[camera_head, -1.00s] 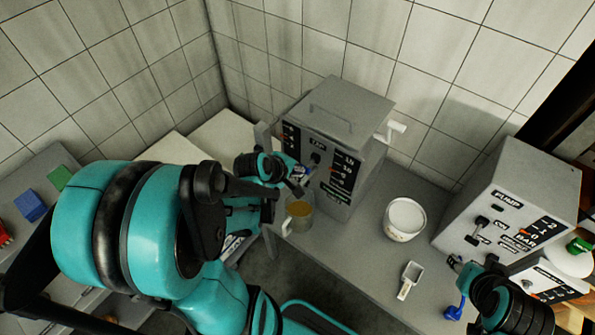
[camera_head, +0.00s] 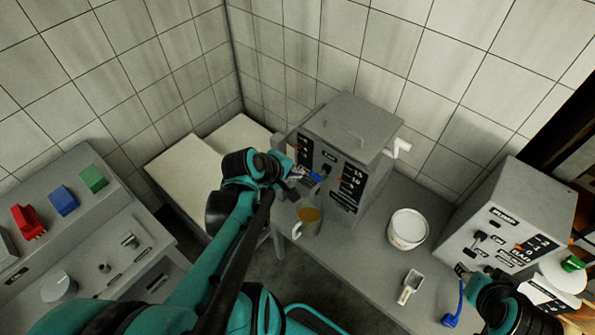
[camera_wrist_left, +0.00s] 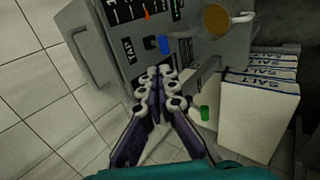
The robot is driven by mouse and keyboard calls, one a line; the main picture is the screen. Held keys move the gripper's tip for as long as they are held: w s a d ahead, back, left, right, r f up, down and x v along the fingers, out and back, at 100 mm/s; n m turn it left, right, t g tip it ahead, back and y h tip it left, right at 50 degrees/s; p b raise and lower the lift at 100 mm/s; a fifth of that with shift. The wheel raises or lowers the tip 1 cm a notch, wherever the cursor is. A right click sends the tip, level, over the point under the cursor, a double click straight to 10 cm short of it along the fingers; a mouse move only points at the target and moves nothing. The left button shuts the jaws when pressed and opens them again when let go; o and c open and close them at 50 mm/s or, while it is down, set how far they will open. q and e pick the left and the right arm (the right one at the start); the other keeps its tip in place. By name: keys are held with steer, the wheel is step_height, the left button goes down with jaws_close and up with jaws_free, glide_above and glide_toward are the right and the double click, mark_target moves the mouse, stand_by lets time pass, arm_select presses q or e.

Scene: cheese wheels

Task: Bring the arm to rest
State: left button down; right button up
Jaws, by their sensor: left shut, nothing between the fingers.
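My left gripper (camera_head: 297,175) is shut and empty in front of the grey machine with dials (camera_head: 349,130). In the left wrist view its fingertips (camera_wrist_left: 160,78) are together, with a blue knob (camera_wrist_left: 164,45) on the machine's front just beyond them. I cannot tell whether they touch it. The knob also shows in the head view (camera_head: 316,177). A mug (camera_head: 308,220) with yellowish contents stands below and right of the gripper. My right gripper (camera_head: 466,271) is at lower right, by the pump machine; its fingers are too small and partly hidden to read.
A white tub (camera_head: 408,229) and a scoop (camera_head: 410,287) are on the grey bench, with a blue item (camera_head: 453,305) farther right. The pump machine (camera_head: 510,215) stands at right. A console with coloured blocks (camera_head: 63,200) is at left. Salt sacks (camera_wrist_left: 258,115) show in the left wrist view.

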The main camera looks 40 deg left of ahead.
arm_select(q)
steer(key=shift+s, duration=0.1)
steer(key=s+d+f+m+b, duration=0.3)
steer(key=d+f+m+b, duration=0.6)
steer(key=m, duration=0.8)
steer(key=d+b, duration=0.3)
steer(key=b, duration=0.2)
steer(key=shift+s+g+y, duration=0.25)
steer(key=shift+g+y, duration=0.05)
steer(key=shift+g, duration=0.1)
steer(key=shift+a, duration=0.15)
